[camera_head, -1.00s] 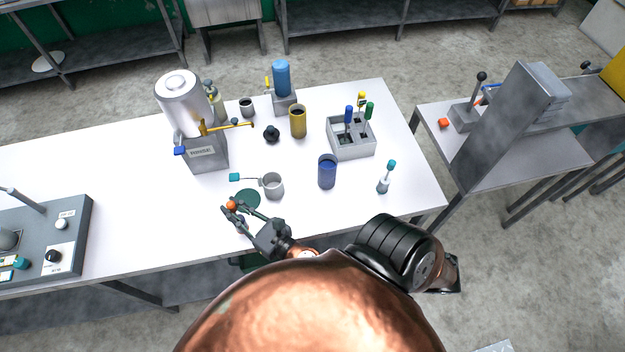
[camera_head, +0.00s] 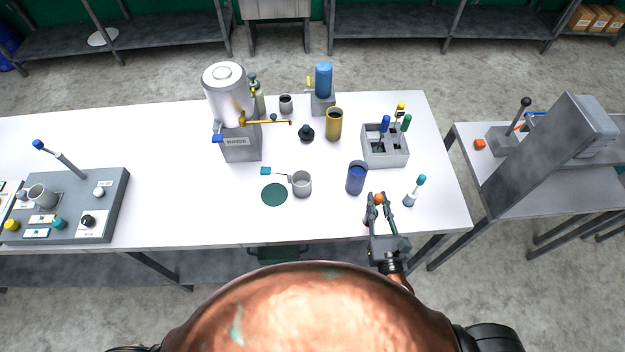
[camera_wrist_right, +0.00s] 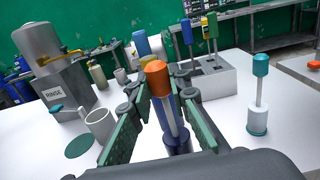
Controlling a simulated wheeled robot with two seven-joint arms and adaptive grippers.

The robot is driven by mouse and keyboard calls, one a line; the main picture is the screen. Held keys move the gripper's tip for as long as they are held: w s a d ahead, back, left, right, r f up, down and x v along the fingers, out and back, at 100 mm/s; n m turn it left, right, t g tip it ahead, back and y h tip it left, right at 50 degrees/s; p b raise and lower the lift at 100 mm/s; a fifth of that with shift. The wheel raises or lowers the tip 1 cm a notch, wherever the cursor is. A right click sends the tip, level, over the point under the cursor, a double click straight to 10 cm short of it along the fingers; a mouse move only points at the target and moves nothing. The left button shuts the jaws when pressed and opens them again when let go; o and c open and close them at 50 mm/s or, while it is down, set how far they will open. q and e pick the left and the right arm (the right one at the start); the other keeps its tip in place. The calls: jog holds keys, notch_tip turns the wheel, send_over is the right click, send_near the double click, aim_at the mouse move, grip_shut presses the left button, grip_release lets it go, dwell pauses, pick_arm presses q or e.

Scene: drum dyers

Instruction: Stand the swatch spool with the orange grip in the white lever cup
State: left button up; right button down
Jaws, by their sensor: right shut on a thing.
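The swatch spool with the orange grip (camera_head: 379,198) is in my right gripper (camera_head: 381,212), over the front right of the table, in front of the blue cup. In the right wrist view its orange grip (camera_wrist_right: 158,78) and pale shaft stand upright between the fingers (camera_wrist_right: 160,125); its lower end is hidden. The white lever cup (camera_head: 301,184) stands to the left of the gripper, upright, its lever with a teal tab pointing left; it also shows in the right wrist view (camera_wrist_right: 100,124). My left gripper is not in view.
The blue cup (camera_head: 356,178) is close behind the gripper. A teal-topped spool (camera_head: 415,190) stands to its right. Behind are a grey rack (camera_head: 385,158) with several spools, a yellow cup (camera_head: 334,124) and the rinse tank (camera_head: 241,146). A flat green disc (camera_head: 274,194) lies left of the lever cup.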

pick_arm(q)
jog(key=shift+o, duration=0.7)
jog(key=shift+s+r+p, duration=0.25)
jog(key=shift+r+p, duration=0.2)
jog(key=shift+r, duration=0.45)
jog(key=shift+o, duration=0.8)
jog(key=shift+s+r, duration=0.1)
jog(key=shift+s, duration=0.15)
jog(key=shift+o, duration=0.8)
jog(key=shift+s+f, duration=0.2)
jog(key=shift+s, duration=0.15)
